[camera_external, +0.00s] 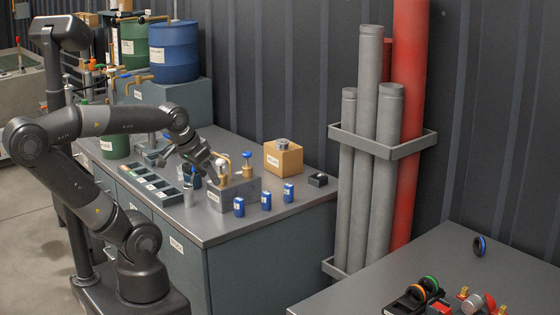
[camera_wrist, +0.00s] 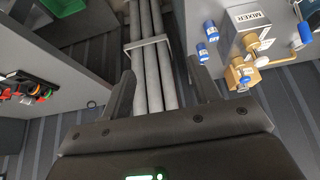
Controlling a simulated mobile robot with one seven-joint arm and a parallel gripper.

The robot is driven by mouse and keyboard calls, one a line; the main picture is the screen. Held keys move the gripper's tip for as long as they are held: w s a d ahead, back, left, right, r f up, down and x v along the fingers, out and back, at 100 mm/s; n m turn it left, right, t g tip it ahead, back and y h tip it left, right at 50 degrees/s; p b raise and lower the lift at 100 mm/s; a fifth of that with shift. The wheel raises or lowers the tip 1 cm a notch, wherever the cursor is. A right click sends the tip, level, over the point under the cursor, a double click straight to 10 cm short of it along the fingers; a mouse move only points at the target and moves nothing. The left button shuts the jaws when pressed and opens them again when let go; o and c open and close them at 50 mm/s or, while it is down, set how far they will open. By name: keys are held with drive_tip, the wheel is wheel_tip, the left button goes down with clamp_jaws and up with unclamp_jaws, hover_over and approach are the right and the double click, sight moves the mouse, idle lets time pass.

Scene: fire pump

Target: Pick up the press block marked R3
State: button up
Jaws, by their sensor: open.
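No R3 marking is legible in either view, so I cannot tell which piece is the press block. Three small blue pieces with white labels stand on the bench in front of a grey box: left (camera_external: 239,206), middle (camera_external: 266,201) and right (camera_external: 289,193). Blue pieces also show at the upper right of the wrist view (camera_wrist: 210,30). My gripper (camera_external: 217,165) is above the bench, close to the grey box's brass fittings. In the wrist view its two fingers are spread apart, with nothing held between them (camera_wrist: 160,70).
The grey box (camera_external: 235,190), labelled MIXER in the wrist view (camera_wrist: 250,20), carries brass fittings. A compartment tray (camera_external: 150,183) and silver cylinder (camera_external: 189,194) are left of it. A tan box (camera_external: 283,158) stands behind. Grey pipes (camera_external: 367,130) rise beyond the bench's right end.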

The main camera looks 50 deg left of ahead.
drive_tip(key=shift+c, duration=1.2)
